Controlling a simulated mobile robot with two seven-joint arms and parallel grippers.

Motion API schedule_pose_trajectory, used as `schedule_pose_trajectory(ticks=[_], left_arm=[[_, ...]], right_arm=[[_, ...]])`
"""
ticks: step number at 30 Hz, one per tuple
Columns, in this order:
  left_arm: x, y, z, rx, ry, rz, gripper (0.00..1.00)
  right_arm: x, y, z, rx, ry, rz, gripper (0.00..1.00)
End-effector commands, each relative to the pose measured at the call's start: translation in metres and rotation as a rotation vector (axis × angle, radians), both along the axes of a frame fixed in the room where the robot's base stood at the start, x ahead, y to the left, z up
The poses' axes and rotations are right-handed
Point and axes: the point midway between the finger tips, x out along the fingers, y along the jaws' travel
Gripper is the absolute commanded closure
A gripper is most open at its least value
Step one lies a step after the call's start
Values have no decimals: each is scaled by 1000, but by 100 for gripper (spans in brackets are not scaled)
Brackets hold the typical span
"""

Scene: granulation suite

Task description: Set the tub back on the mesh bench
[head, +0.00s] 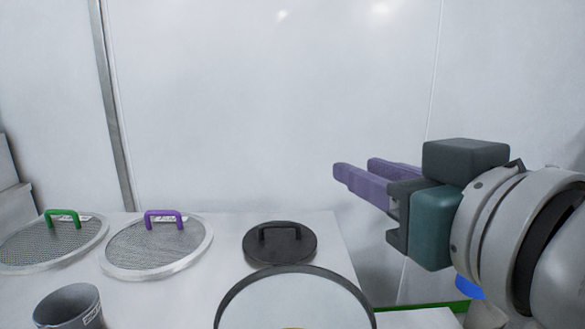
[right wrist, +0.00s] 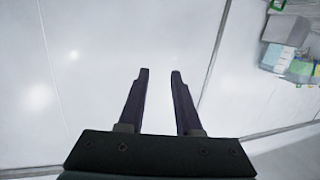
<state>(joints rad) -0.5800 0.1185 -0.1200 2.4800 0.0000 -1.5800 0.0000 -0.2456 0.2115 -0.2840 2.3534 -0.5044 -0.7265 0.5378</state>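My right gripper (head: 357,169) is raised at the right of the head view, its purple fingers pointing left. The right wrist view shows the two fingers (right wrist: 160,74) apart with nothing between them. A grey, open-topped tub (head: 68,306) with a label stands on the white bench (head: 215,290) at the lower left, far from the gripper and cut by the frame edge. A larger round vessel (head: 295,302) with a dark rim is at the bottom middle, with a bit of yellow at its lower edge. My left gripper is not in view.
Two round mesh screens lie on the bench, one with a green handle (head: 62,214) and one with a purple handle (head: 165,215). A black lid (head: 280,244) with a handle lies right of them. A white wall (head: 270,110) stands behind the bench.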

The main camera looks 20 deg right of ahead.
Motion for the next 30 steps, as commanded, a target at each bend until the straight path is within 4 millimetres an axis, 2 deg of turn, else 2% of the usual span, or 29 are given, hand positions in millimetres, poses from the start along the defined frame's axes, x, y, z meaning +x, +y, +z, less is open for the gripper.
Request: schedule_pose_trajectory(ticks=[1,3,6,9,12,14,30], left_arm=[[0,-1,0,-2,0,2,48],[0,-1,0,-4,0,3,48],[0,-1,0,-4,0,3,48],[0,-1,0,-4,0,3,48],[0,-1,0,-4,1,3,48],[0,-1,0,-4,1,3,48],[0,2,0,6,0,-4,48]], right_arm=[[-21,-14,-46,-7,205,-47,67],[-60,-23,-100,-31,477,-61,67],[-120,-23,-152,-59,795,-11,67],[-167,-18,-176,-75,1004,61,67],[-192,-15,-186,-83,1109,111,67],[-198,-14,-187,-85,1133,124,67],[-199,-14,-188,-87,1135,125,67]])
